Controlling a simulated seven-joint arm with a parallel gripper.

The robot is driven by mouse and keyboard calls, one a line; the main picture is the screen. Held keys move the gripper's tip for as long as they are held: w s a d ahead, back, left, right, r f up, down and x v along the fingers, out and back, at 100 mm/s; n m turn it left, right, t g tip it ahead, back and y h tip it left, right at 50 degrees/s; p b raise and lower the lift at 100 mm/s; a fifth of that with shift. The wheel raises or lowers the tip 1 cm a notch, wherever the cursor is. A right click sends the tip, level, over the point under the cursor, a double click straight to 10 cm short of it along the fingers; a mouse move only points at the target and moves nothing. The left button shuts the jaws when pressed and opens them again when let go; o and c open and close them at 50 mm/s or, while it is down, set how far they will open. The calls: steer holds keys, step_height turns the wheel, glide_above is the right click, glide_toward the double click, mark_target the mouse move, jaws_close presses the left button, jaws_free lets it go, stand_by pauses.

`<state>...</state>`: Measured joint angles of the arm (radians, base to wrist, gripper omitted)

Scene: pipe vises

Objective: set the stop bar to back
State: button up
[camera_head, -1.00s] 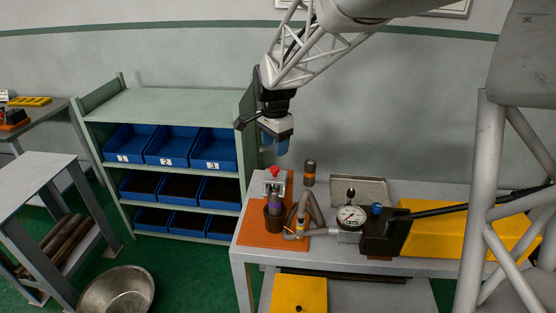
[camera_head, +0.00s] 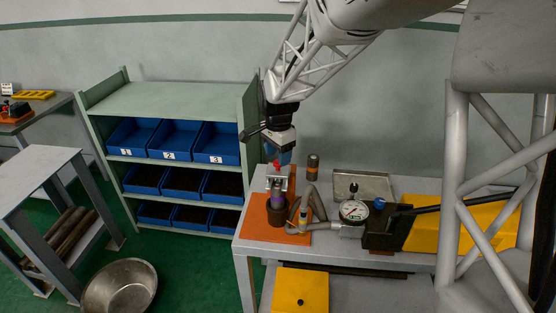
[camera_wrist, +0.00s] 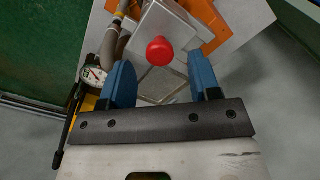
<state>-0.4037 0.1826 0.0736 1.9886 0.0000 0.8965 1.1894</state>
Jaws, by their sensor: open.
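A red knob (camera_head: 277,165) tops a metal bracket (camera_head: 276,183) on the pipe vise on the orange plate (camera_head: 255,225). A dark cup-like base holding a purple-banded pipe (camera_head: 277,202) stands in front of the bracket. I cannot clearly make out the stop bar or its setting. My gripper (camera_head: 281,157) is open, pointing down just above the knob. In the wrist view the knob (camera_wrist: 160,50) lies between the two blue fingers, seen past their tips, with a flat metal piece (camera_wrist: 163,84) below it. No contact is visible.
A dial gauge (camera_head: 353,211) and bent pipes (camera_head: 308,205) stand right of the vise. A dark cylinder with an orange band (camera_head: 313,167) stands behind. A shelf with blue bins (camera_head: 170,141) is left, and a yellow block (camera_head: 460,226) lies at the right.

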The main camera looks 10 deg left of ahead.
mark_target(279, 168)
steer(key=shift+f, duration=1.15)
steer(key=shift+w, duration=0.1)
jaws_close()
